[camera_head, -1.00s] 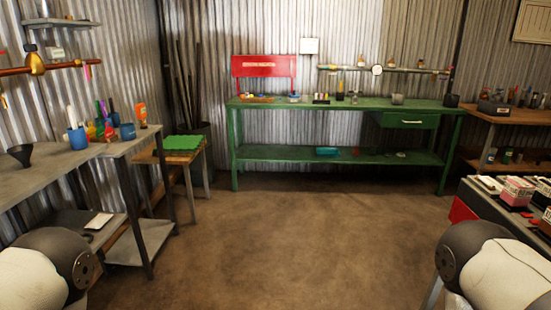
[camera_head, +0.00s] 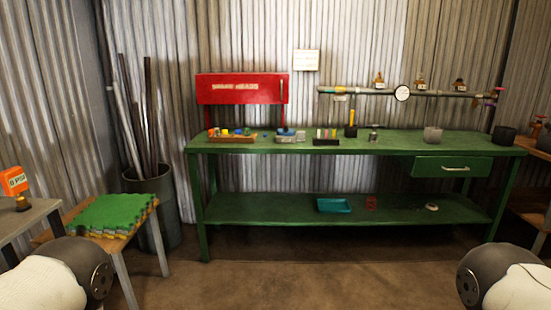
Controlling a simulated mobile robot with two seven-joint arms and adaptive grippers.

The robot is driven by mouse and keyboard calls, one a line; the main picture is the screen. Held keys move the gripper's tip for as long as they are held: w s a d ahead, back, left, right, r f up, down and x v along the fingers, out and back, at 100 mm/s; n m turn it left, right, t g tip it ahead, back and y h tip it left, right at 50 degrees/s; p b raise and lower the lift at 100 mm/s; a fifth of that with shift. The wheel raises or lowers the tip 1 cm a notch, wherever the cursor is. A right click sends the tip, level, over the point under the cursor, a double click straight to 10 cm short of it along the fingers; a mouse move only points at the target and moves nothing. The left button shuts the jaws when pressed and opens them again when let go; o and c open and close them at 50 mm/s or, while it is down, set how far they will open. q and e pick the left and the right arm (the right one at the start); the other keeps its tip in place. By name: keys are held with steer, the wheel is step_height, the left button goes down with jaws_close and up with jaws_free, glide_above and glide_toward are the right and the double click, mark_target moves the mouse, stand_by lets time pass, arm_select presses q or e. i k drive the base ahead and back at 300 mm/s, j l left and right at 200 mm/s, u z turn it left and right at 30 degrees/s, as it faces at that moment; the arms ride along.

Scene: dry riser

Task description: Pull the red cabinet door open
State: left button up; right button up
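The red cabinet (camera_head: 241,89) stands at the back left of the green workbench (camera_head: 360,145), against the corrugated wall. Its red front has pale lettering and a thin upright handle (camera_head: 282,91) near its right edge. The door looks shut. Below the red front there is a gap above the bench top. Parts of my two arms show at the lower left and lower right corners, well short of the bench. Neither gripper is in view.
A low table with green mats (camera_head: 113,213) and a bin of long rods (camera_head: 154,205) stand at the left. Small items, including a wooden tray (camera_head: 231,139), line the bench top below the cabinet. The floor (camera_head: 300,285) before the bench is clear.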

mark_target(226, 88)
steer(key=i+l+u, duration=0.15)
steer(key=i, duration=0.3)
steer(key=i+l+u, duration=0.2)
steer(key=i, duration=0.25)
steer(key=i+l+u, duration=0.15)
steer(key=i+l, duration=0.3)
